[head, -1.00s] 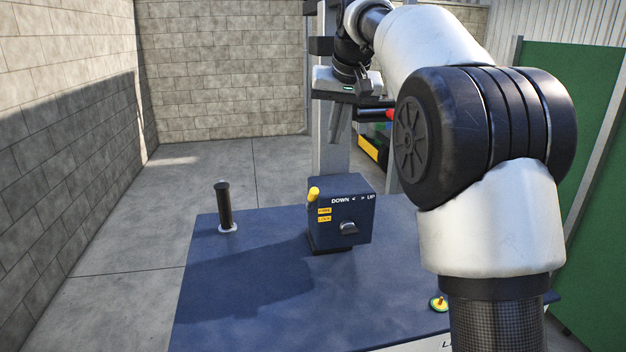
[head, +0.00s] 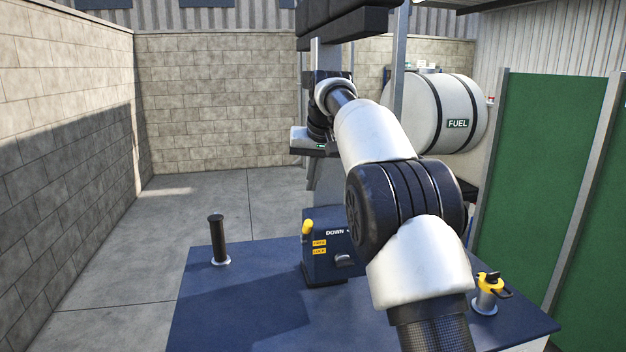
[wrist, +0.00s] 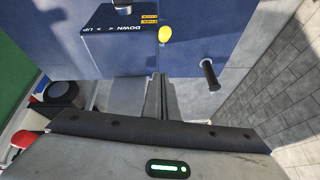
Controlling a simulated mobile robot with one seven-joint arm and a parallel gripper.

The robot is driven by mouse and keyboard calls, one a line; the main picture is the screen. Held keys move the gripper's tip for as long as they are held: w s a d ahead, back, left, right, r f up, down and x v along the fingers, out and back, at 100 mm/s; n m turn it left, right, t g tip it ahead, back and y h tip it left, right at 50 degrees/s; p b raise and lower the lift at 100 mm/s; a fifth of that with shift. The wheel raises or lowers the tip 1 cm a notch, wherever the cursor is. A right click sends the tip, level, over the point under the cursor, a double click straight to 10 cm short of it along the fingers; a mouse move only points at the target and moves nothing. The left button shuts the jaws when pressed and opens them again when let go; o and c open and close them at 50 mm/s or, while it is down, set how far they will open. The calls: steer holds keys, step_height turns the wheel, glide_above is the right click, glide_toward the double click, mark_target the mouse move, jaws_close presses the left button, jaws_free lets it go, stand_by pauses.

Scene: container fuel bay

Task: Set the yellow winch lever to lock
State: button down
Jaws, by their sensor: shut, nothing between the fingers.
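The winch box (head: 320,272) is a dark blue housing on the blue deck, with DOWN lettering on top and two yellow plates on its front. The yellow winch lever (head: 307,227) shows as a rounded yellow knob at the box's upper left edge, close to the upper plate. In the wrist view the knob (wrist: 165,34) is beside the box's edge. My gripper (wrist: 160,98) is shut and empty, its fingers pointing toward the box, apart from the lever. In the head view my arm hides the box's right part, and the fingers are hard to make out.
A black upright handle (head: 217,240) stands on the deck (head: 230,300) left of the box. A yellow-topped metal post (head: 486,294) stands at the deck's right. A white FUEL tank (head: 440,112) is behind, green panels (head: 535,180) at right.

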mark_target(306, 232)
steer(key=x, duration=0.6)
steer(key=shift+f, duration=0.15)
steer(key=shift+s+f+b, duration=0.35)
steer(key=shift+s, duration=0.25)
steer(key=shift+s+f+b, duration=0.3)
steer(key=shift+s+f, duration=0.05)
steer(key=shift+s, duration=0.25)
steer(key=shift+s+f, duration=0.25)
steer(key=shift+f, duration=0.1)
steer(key=shift+s, duration=0.15)
steer(key=shift+f, duration=0.15)
